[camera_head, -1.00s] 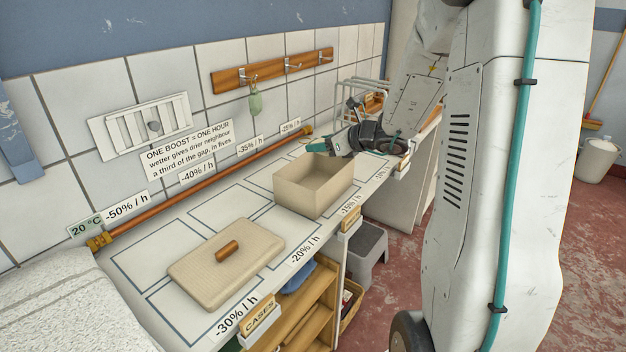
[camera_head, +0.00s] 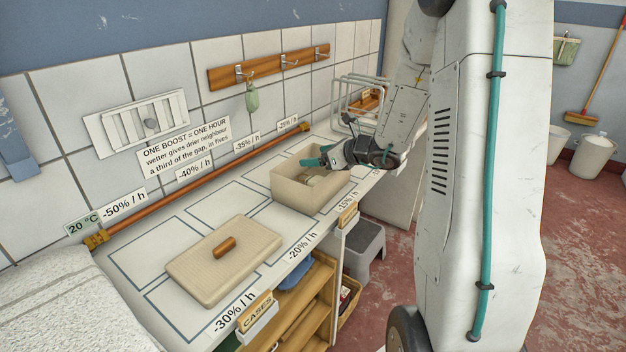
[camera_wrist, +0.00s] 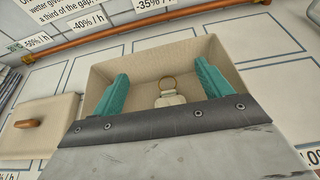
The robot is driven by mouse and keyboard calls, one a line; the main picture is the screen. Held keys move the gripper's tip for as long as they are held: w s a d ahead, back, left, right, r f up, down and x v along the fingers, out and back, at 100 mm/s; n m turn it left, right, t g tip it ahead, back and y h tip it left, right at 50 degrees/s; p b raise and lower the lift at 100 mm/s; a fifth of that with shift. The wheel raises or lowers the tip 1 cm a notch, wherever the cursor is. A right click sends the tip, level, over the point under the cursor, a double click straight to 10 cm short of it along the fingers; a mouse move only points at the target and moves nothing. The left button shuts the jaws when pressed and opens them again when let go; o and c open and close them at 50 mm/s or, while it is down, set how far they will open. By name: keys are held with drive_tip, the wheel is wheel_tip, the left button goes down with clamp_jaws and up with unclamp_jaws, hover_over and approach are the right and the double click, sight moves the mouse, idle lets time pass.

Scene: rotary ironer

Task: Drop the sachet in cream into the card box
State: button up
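The open card box (camera_head: 300,197) stands on the white bench and also fills the middle of the wrist view (camera_wrist: 115,72). My gripper (camera_head: 318,161) is over the box opening. Its teal fingers (camera_wrist: 163,88) are wide apart. The cream sachet (camera_wrist: 170,100), with a tan ring at its top, shows between the fingers with clear gaps at both sides. A pale shape, probably this sachet, shows inside the box in the head view (camera_head: 316,181). Its lower part is hidden by my gripper body in the wrist view.
A woven lid with a wooden handle (camera_head: 224,259) lies left of the box. A green sachet (camera_head: 252,100) hangs from the hook rail (camera_head: 270,67). A copper pipe (camera_head: 190,190) runs along the wall. A white wire rack (camera_head: 362,100) stands beyond the box.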

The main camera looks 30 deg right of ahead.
drive_tip(key=v, duration=0.7)
drive_tip(key=shift+s+d+r, duration=0.15)
drive_tip(key=shift+s+r, duration=0.05)
drive_tip(key=shift+s, duration=0.15)
